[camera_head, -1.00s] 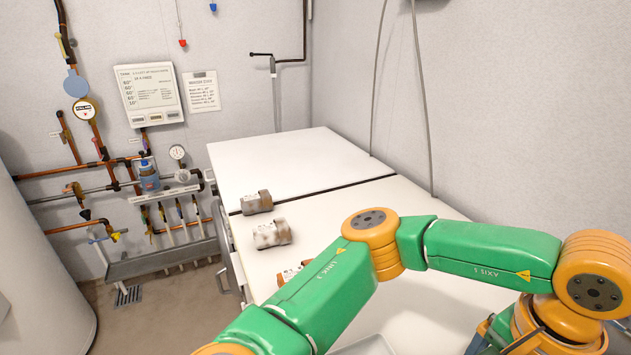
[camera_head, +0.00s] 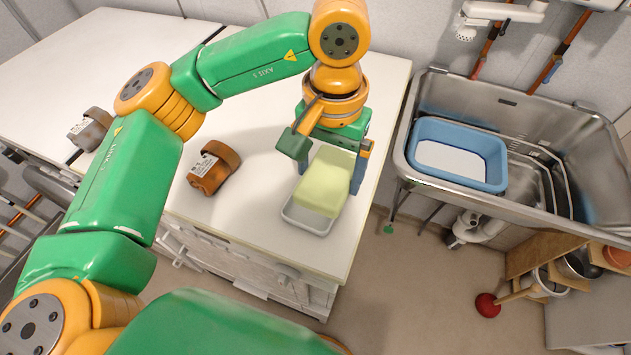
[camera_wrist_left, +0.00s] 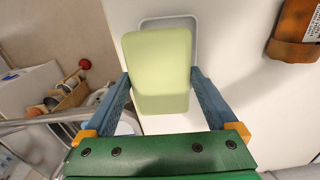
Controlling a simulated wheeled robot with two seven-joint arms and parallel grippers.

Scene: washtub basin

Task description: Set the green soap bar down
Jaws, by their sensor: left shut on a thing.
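The pale green soap bar (camera_head: 325,183) is held by my left gripper (camera_head: 328,165), whose two fingers are shut on its sides. The bar hangs slightly tilted over a shallow white dish (camera_head: 307,222) near the front right corner of the white worktop. In the left wrist view the bar (camera_wrist_left: 158,72) sits between the blue fingers and hides most of the dish (camera_wrist_left: 182,24) behind it. I cannot tell whether the bar touches the dish. My right gripper is not in view.
A brown labelled block (camera_head: 214,168) lies left of the dish, with a grey-brown one (camera_head: 91,129) farther left. Right of the worktop is a steel sink (camera_head: 520,110) holding a blue basin (camera_head: 457,150). A gap with open floor separates worktop and sink.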

